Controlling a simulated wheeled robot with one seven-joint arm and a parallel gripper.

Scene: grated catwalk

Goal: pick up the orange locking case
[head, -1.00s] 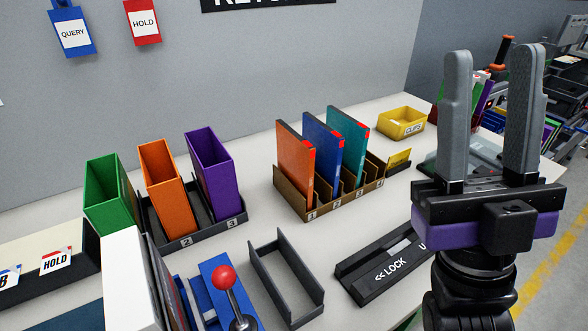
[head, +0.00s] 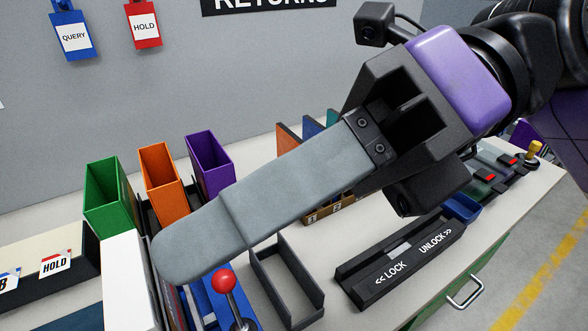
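The orange locking case (head: 288,138) stands upright in the first slot of a brown numbered rack (head: 318,217). Only its upper part shows. My gripper (head: 180,255) reaches across the view from the upper right, its grey finger pointing down and left. It covers the lower part of the orange case and most of the rack. Only one finger shows clearly, so I cannot see the gap between the fingers. Nothing is seen held.
A blue case (head: 312,127) and a teal case (head: 332,117) stand beside the orange one. Green (head: 108,195), orange (head: 165,180) and purple (head: 211,172) open bins stand left. A red-knobbed lever (head: 223,281), a grey holder (head: 297,306) and a black lock bar (head: 400,266) lie in front.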

